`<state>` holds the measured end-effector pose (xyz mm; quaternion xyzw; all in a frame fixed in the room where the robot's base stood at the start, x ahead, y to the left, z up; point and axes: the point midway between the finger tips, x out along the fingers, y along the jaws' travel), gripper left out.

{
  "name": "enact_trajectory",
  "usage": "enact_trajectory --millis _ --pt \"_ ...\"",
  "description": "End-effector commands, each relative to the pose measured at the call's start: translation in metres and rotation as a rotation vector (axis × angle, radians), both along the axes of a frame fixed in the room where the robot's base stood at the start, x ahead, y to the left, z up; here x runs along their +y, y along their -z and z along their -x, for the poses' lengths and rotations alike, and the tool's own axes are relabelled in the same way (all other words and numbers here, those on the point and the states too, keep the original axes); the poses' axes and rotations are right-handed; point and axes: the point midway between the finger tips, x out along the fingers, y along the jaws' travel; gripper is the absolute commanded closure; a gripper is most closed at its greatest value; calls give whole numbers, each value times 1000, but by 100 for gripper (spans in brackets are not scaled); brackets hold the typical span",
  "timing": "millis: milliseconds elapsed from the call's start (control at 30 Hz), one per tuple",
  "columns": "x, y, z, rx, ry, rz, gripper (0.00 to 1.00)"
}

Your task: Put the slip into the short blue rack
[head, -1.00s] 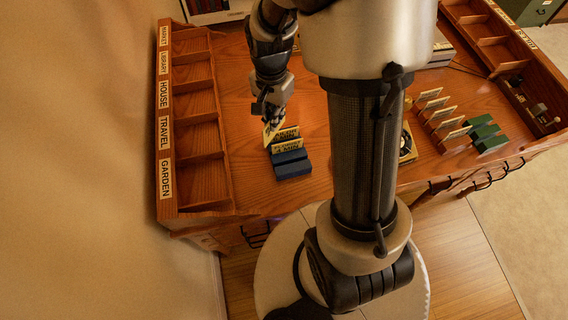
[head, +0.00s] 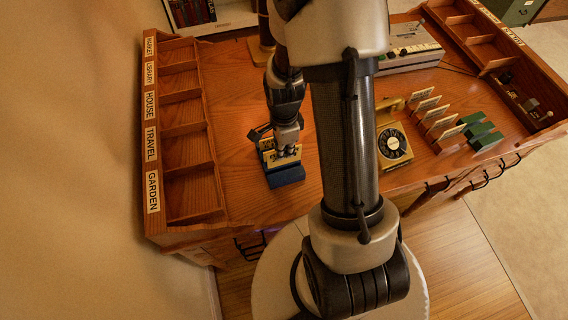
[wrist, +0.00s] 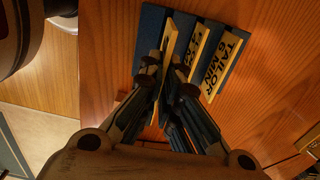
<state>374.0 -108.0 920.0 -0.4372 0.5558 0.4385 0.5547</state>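The short blue rack (head: 287,177) stands on the desk and shows in the wrist view (wrist: 151,28) under my gripper. My gripper (wrist: 167,85) points down at the rack's left part and is shut on another pale slip (wrist: 170,40), seen nearly edge-on beside the two standing slips. Its lower edge is hidden, so I cannot tell how deep it sits. In the head view my gripper (head: 281,150) covers much of the slips.
A wooden sorter (head: 187,140) labelled market to garden stands left. To the right are a dial telephone (head: 393,143), a row of cards (head: 436,122), green blocks (head: 483,135) and a typewriter-like machine (head: 408,48). Bare desk lies left of the rack.

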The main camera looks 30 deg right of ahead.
Motion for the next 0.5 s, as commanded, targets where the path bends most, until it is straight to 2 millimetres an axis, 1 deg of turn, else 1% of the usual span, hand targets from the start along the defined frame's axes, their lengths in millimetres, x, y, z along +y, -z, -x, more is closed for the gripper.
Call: enact_trajectory --millis 33,267,500 --pt "0 11 0 1 0 0 100" --pt "0 26 -1 -1 -1 0 100" --pt "0 61 0 0 -1 0 100"
